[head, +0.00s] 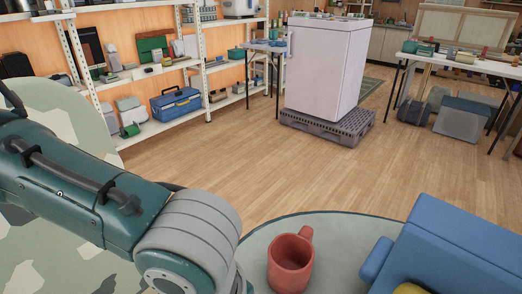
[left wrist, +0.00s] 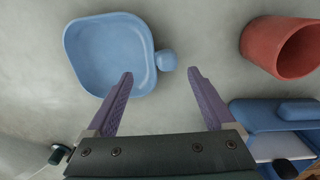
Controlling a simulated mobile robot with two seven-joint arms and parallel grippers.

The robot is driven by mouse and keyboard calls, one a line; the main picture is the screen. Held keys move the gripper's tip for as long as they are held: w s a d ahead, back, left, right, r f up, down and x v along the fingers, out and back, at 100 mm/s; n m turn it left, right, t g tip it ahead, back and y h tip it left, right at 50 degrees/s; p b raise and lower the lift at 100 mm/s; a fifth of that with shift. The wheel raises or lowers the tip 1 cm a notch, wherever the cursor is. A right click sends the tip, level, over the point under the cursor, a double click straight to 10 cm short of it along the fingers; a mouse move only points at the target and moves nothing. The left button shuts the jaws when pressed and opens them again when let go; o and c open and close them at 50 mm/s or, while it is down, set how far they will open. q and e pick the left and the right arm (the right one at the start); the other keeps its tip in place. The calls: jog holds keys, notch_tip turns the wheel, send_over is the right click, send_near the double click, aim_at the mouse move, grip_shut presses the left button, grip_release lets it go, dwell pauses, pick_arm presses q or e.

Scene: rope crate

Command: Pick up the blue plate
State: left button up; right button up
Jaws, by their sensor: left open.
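The blue plate (left wrist: 105,50) lies on the grey tabletop in the left wrist view. It is a rounded square with a raised rim, and a small round blue knob (left wrist: 167,60) sits at its right edge. My left gripper (left wrist: 160,75) is open and empty, with its purple fingers pointing towards the plate. The left fingertip overlaps the plate's lower right part in the picture, and the knob shows between and just beyond the tips. I cannot tell the height above the table. The head view shows my left arm but neither the plate nor the jaws. My right gripper is not in view.
A red mug (head: 291,262) stands on the round table (head: 340,225); it also shows in the wrist view (left wrist: 290,50). A large blue object (head: 455,245) is right of it, with something yellow (head: 410,288) at its base. Shelves (head: 165,130) and a white fridge (head: 322,65) stand beyond.

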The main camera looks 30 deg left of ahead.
pick_arm(q)
jog(key=f, duration=0.1)
jog(key=f+b, duration=0.1)
jog(key=f, duration=0.2)
jog(key=shift+w+f+b, duration=0.3)
jog(key=shift+f+b, duration=0.05)
jog(key=shift+f, duration=0.55)
grip_shut()
